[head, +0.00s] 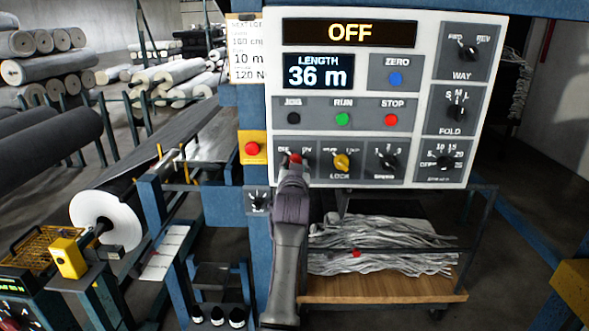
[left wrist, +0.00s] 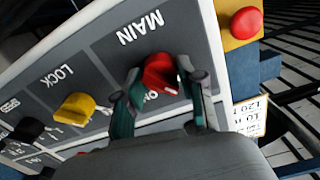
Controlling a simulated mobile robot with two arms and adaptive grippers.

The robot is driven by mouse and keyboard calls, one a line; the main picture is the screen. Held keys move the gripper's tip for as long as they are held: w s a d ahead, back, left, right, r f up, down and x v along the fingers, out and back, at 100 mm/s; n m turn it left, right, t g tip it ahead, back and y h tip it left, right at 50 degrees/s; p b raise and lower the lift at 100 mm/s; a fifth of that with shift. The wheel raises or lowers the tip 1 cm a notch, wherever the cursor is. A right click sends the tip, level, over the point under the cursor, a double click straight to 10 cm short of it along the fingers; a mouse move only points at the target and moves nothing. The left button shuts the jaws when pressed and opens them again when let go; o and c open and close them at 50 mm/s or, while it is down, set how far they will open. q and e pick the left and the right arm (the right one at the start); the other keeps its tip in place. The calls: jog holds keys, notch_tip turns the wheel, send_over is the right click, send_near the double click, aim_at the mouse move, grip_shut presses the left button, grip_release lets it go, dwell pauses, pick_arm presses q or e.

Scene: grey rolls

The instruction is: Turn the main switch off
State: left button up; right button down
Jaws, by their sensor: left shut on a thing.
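The white control panel (head: 428,68) fills the upper middle of the head view. Its top display (head: 350,33) reads OFF in yellow. The red main switch knob (head: 296,158) is at the panel's lower left, mostly hidden behind my gripper. In the left wrist view the red knob (left wrist: 161,73) shows under the word MAIN. My left gripper (head: 292,170) comes up from below. In the left wrist view its two fingers (left wrist: 165,82) are on either side of the knob and shut on it. The knob's exact angle is hard to tell. My right gripper is not in view.
The yellow LOCK knob (head: 341,162) is just right of the main switch. A red button on a yellow box (head: 252,149) is close on the left. Below the panel, a cart (head: 385,288) holds grey strips.

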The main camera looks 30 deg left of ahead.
aim_at(295, 125)
pick_arm(q)
jog(key=shift+n, duration=0.8)
jog(key=o, duration=1.2)
jog(key=shift+c, duration=0.2)
notch_tip(295, 125, up, 10)
jog(key=shift+r, duration=0.1)
